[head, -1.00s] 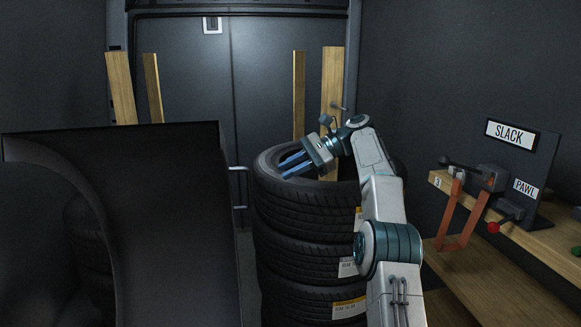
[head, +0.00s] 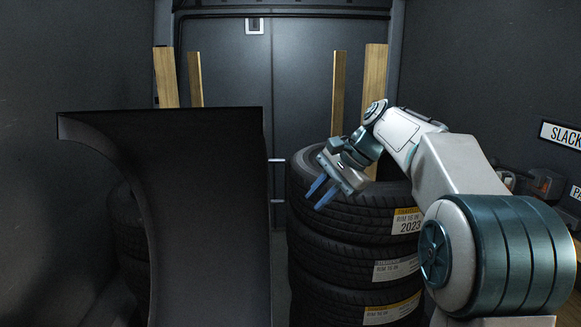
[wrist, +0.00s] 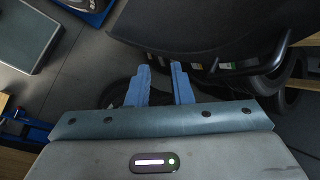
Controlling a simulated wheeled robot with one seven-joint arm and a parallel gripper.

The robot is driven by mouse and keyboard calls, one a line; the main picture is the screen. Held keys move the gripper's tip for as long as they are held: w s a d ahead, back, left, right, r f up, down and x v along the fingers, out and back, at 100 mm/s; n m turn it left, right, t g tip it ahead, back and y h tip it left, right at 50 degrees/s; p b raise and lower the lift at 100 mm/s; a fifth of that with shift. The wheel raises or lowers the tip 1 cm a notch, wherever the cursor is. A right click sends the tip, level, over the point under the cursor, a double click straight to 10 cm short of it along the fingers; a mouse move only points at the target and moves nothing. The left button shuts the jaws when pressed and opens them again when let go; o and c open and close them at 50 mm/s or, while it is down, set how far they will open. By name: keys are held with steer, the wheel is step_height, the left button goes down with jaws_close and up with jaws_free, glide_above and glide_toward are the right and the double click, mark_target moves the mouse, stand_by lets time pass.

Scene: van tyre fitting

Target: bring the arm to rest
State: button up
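My gripper (head: 318,195) is in the middle of the head view, in front of the upper part of a tyre stack. Its two blue fingers point down and to the left and stand apart. In the wrist view my gripper (wrist: 161,68) shows a clear gap between the fingers with nothing held. My arm is bent, with a large elbow joint close to the camera at the right.
The tyre stack (head: 345,250) stands behind and below my gripper, with labels on its treads. A dark curved panel (head: 205,200) fills the left. Wooden posts (head: 375,90) stand before the grey doors (head: 290,80).

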steer(key=s+d+f+n+h+b, duration=0.1)
steer(key=s+d+f+n+h, duration=0.1)
steer(key=s+f, duration=0.4)
steer(key=s+d+f+n+t+h+b, duration=0.1)
steer(key=s+d+f+n+h, duration=0.1)
steer(key=s+f, duration=0.5)
steer(key=s+d+f+n+t+h+b, duration=0.1)
steer(key=s+d+f+n+h, duration=0.2)
steer(key=s+f, duration=0.4)
steer(key=s+d+n, duration=0.1)
steer(key=s+n, duration=0.1)
steer(key=s, duration=0.6)
steer(key=shift+s+d, duration=0.3)
steer(key=shift+s, duration=0.05)
